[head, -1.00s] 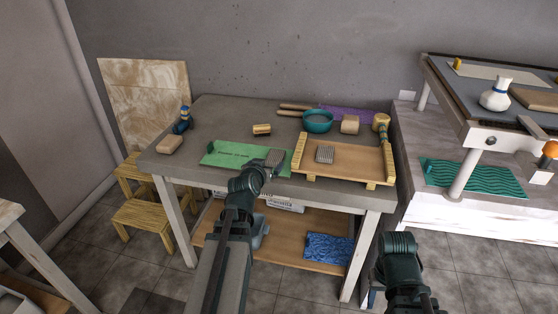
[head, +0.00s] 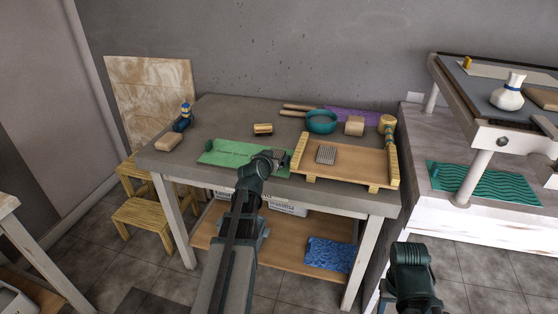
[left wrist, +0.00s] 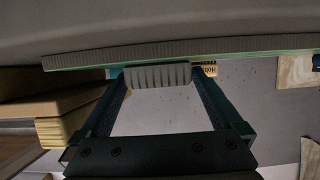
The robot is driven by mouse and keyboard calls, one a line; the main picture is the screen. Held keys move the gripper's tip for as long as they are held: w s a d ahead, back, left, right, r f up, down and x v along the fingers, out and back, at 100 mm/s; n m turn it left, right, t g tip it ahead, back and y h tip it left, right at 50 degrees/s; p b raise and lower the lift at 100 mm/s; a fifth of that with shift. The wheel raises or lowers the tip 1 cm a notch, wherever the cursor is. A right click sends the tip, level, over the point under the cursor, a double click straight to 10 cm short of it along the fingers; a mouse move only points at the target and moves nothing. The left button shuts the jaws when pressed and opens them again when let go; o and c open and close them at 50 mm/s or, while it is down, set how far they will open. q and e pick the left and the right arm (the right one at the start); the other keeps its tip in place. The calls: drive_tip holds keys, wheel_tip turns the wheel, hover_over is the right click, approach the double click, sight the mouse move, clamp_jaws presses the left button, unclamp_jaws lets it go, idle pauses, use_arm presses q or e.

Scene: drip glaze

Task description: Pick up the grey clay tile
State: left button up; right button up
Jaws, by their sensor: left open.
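A small grey ridged tile (left wrist: 157,75) shows between the fingertips of my left gripper (left wrist: 160,82) in the left wrist view. The jaws are open, with a finger on either side of it; I cannot tell whether they touch it. In the head view my left gripper (head: 275,157) is at the right end of the green mat (head: 222,152), and my wrist mostly hides this tile.
A teal bowl (head: 321,122), a tan block (head: 354,126) and a wooden piece (head: 263,129) stand farther back on the grey table (head: 215,115). The raised wooden board is close to the right of my left gripper. A clay block (head: 169,141) lies at the left.

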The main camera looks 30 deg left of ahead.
use_arm(q)
drive_tip(key=shift+s, duration=0.1)
drive_tip(key=shift+c, duration=0.7)
drive_tip(key=c, duration=1.4)
drive_tip(key=shift+o, duration=0.2)
drive_tip(key=shift+r, duration=0.15)
wheel_tip(320, 180, up, 10)
drive_tip(key=p, duration=1)
